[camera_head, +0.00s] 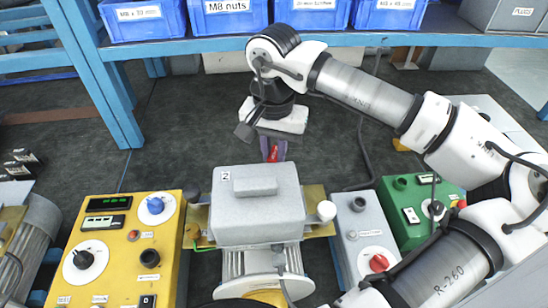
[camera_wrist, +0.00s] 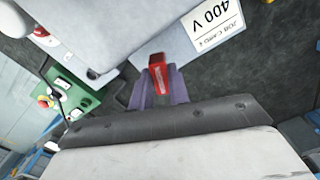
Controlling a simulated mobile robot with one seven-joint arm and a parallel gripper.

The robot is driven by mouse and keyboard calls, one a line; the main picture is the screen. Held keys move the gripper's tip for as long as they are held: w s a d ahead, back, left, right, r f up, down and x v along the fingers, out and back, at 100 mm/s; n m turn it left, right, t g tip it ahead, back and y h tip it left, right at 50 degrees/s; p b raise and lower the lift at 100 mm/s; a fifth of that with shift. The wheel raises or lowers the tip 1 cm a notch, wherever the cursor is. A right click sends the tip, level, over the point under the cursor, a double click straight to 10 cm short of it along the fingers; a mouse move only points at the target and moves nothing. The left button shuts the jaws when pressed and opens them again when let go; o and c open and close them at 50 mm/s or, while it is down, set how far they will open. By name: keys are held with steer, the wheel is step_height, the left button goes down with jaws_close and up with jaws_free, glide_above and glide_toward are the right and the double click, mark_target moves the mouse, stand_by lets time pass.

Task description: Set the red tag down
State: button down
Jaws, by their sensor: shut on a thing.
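The red tag (camera_head: 272,155) is small and held between the purple fingers of my gripper (camera_head: 273,150), just behind the grey block marked 2 (camera_head: 256,205). In the wrist view the red tag (camera_wrist: 158,75) stands up between the two fingers of my gripper (camera_wrist: 160,88), which are shut on it. Its lower part is hidden by the fingers. A white job card (camera_wrist: 208,24) reading "400 V" and "JOB CARD 4" lies beyond the tag in the wrist view. I cannot tell whether the tag touches anything below it.
A yellow panel (camera_head: 118,245) with knobs stands at left. A grey box with a red knob (camera_head: 362,240) and a green box (camera_head: 412,215) stand at right. Blue bins (camera_head: 228,18) sit on a blue shelf (camera_head: 180,47) behind. Dark surface (camera_head: 180,120) is clear behind the block.

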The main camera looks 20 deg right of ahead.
mark_target(274, 154)
step_height(274, 154, down, 3)
steer(key=shift+f+p, duration=0.1)
steer(key=shift+p, duration=0.3)
steer(key=shift+f, duration=0.15)
steer(key=shift+f+b, duration=0.2)
steer(key=shift+b, duration=0.2)
steer(key=c, duration=1.3)
jaws_free()
steer(key=shift+r, duration=0.1)
steer(key=shift+c, duration=0.2)
steer(key=shift+r, duration=0.1)
steer(key=shift+r+p, duration=0.2)
steer(key=shift+p, duration=0.25)
step_height(274, 154, up, 12)
steer(key=shift+f+b, duration=0.15)
steer(key=shift+b, duration=1.1)
